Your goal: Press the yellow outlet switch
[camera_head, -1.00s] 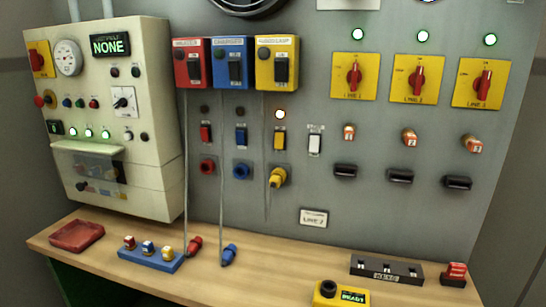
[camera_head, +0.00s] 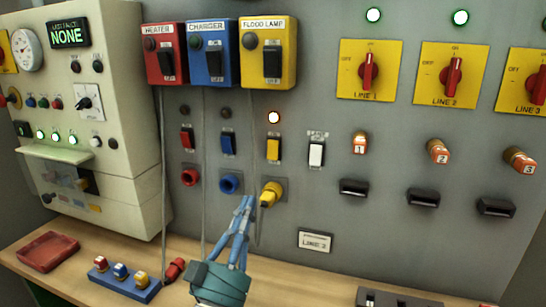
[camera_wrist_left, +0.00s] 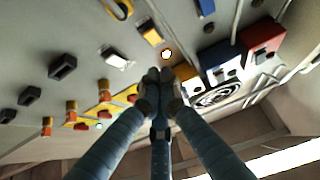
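The yellow outlet switch (camera_head: 274,150) is a small rocker on the grey wall panel, below a lit orange-rimmed lamp (camera_head: 274,117) and above a yellow plug (camera_head: 271,192) seated in its outlet. The switch also shows in the left wrist view (camera_wrist_left: 152,36), with the lit lamp beside it. My left gripper (camera_head: 244,203) has its blue fingers together and empty, pointing up at the panel. In the head view its tips appear just left of the yellow plug, lower than the switch; touch with the panel cannot be told. My right gripper is out of view.
Red (camera_head: 187,139), blue (camera_head: 228,143) and white (camera_head: 317,154) switches flank the yellow one. Grey cords hang from the boxes above. The wooden bench (camera_head: 290,281) below holds a red tray (camera_head: 48,251) and a blue block (camera_head: 124,283) with small coloured pieces.

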